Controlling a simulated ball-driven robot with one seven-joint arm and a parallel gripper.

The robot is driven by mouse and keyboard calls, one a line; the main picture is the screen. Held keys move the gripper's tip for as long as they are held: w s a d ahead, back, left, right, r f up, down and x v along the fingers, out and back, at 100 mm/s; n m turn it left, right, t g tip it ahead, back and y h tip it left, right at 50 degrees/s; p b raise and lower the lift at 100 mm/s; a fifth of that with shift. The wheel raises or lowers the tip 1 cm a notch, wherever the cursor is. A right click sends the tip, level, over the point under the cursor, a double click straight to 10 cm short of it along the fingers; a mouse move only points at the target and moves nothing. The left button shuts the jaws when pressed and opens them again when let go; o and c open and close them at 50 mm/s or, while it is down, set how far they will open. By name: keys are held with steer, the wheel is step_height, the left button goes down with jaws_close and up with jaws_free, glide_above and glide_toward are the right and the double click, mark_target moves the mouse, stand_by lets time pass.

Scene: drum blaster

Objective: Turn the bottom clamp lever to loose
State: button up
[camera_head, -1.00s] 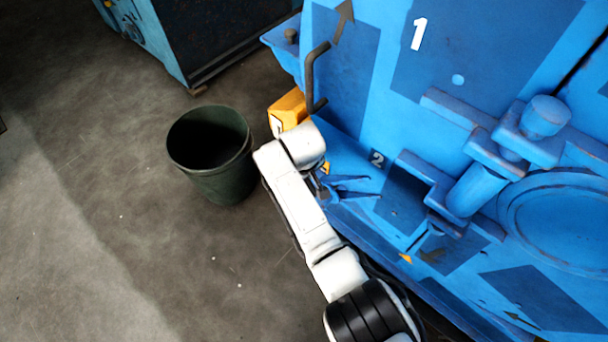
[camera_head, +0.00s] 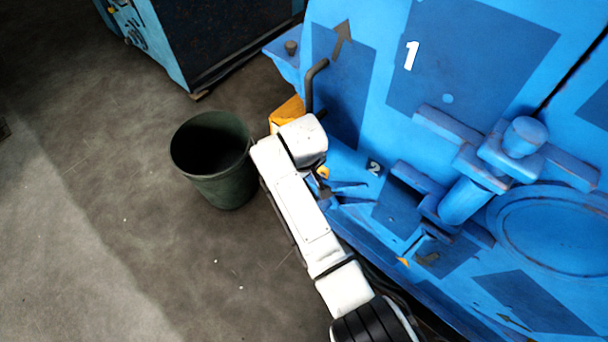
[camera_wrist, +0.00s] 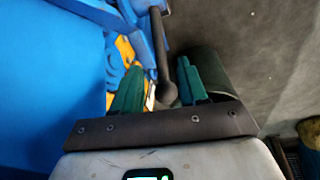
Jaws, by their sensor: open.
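In the wrist view a dark lever (camera_wrist: 160,45) runs down the picture to a round knob between the green fingers of my gripper (camera_wrist: 159,70). The fingers are apart, one on each side of the knob. I cannot tell whether either touches it. In the head view my white arm reaches up to the left edge of the blue machine (camera_head: 450,90), and the fingers cannot be made out clearly there. I cannot tell which lever in the head view is the one between them.
A dark bent handle (camera_head: 312,85) stands on the machine's left edge, above a yellow-orange part (camera_head: 285,113) that my arm partly covers. A dark green bin (camera_head: 215,160) stands close on the left. A dark blue cabinet (camera_head: 220,35) is behind. The floor at lower left is clear.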

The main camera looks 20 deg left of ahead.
steer(key=r, duration=0.3)
steer(key=shift+s+d+r+p, duration=0.2)
steer(key=shift+s+r+p, duration=0.1)
steer(key=shift+p, duration=0.05)
stand_by(0.4)
